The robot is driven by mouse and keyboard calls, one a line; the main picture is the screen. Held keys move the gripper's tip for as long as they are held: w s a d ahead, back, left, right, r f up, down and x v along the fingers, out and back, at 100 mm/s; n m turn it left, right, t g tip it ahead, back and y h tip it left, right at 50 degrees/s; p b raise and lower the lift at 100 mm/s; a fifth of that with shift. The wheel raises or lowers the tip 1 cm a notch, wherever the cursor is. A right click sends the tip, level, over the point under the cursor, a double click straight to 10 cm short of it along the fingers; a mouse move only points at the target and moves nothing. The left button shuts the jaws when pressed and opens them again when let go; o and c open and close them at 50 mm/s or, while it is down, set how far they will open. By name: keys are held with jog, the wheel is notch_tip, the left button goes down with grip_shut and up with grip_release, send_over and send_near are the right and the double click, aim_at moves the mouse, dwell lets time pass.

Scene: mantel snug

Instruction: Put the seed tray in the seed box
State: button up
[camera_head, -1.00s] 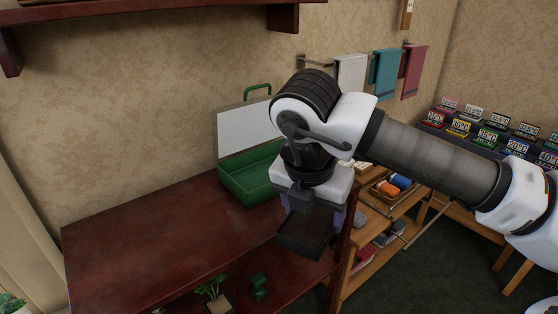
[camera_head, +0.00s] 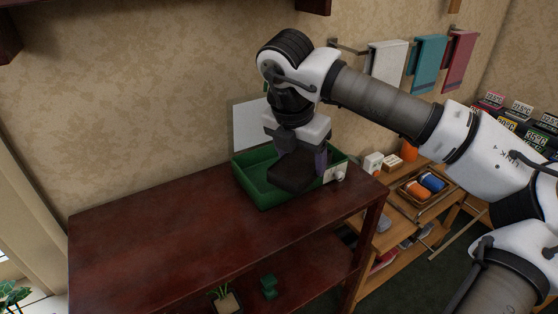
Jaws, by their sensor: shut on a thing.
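The seed box (camera_head: 262,197) is a green open box on the dark red-brown table top, with its white lid (camera_head: 250,124) standing up behind it. The seed tray (camera_head: 291,174) is a dark, shallow rectangular tray. My gripper (camera_head: 300,160) points down and is shut on the seed tray. It holds the tray over the right part of the box. I cannot tell whether the tray is inside the walls or touches the box. The left part of the box floor is bare. The gripper and tray hide much of the box's right and back.
The table top (camera_head: 150,225) is clear left of the box. A lower shelf bears a potted plant (camera_head: 227,301) and a small green object (camera_head: 268,287). A wooden stand on the right holds a basket (camera_head: 415,194) with orange and blue things. Towels (camera_head: 388,62) hang on the wall.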

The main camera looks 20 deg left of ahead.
jog(key=w+a, duration=0.1)
jog(key=a, duration=0.1)
jog(key=w+a+f, duration=0.1)
jog(key=w+a, duration=0.1)
jog(key=w+a+f, duration=0.1)
jog(key=a, duration=0.1)
jog(key=shift+w+f, duration=0.25)
jog(key=shift+w, duration=0.1)
notch_tip(320, 180, down, 4)
jog(key=shift+f, duration=0.1)
jog(key=shift+w+a+f+p, duration=0.2)
jog(key=shift+w+a+p, duration=0.05)
jog(key=shift+p, duration=0.05)
jog(key=shift+f+b, duration=0.2)
jog(key=shift+b, duration=0.1)
jog(key=o, duration=1.2)
jog(key=shift+r, duration=0.1)
